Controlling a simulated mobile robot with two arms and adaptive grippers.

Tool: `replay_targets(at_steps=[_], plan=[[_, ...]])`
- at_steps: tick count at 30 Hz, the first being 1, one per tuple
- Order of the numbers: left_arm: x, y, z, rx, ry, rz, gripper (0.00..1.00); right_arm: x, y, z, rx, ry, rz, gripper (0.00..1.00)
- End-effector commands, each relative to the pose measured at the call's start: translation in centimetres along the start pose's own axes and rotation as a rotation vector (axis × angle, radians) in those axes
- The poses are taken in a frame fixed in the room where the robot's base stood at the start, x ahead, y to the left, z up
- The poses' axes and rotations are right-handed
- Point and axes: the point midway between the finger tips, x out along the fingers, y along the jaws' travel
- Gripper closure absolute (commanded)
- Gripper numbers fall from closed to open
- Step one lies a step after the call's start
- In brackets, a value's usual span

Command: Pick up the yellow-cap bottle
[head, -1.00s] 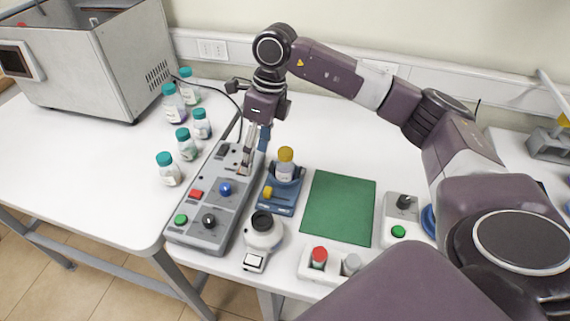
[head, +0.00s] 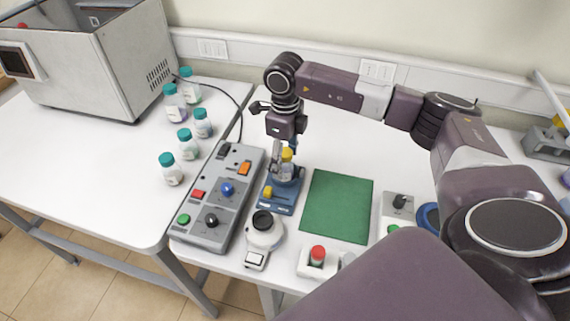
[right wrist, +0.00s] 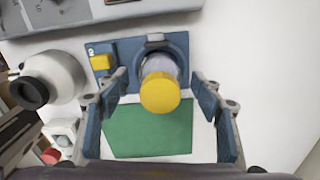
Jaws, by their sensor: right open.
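The yellow-cap bottle (head: 286,157) stands upright in a blue holder (head: 276,200) on the table. In the right wrist view its yellow cap (right wrist: 160,93) faces the camera, with the blue holder (right wrist: 124,50) behind it. My right gripper (head: 281,160) is at the bottle in the head view and partly covers it. In the right wrist view my right gripper (right wrist: 163,100) is open, one finger on each side of the cap, with visible gaps; it holds nothing. My left gripper is not in view.
A grey control box (head: 218,215) stands left of the holder, and a white device with a black top (head: 264,228) in front. A green mat (head: 338,206) lies right. Several teal-cap bottles (head: 188,145) stand on the left table.

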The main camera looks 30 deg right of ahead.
Motion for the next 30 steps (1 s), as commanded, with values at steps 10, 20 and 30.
replay_targets(at_steps=[10,20,30], plan=[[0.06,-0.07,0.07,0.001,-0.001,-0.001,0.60,0.00,0.01,0.04,0.000,-0.001,0.000,0.62],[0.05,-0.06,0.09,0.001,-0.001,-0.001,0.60,-0.08,-0.01,0.08,0.000,-0.002,0.000,0.90],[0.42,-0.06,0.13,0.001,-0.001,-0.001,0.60,-0.93,-0.06,0.17,0.001,-0.005,-0.001,0.90]])
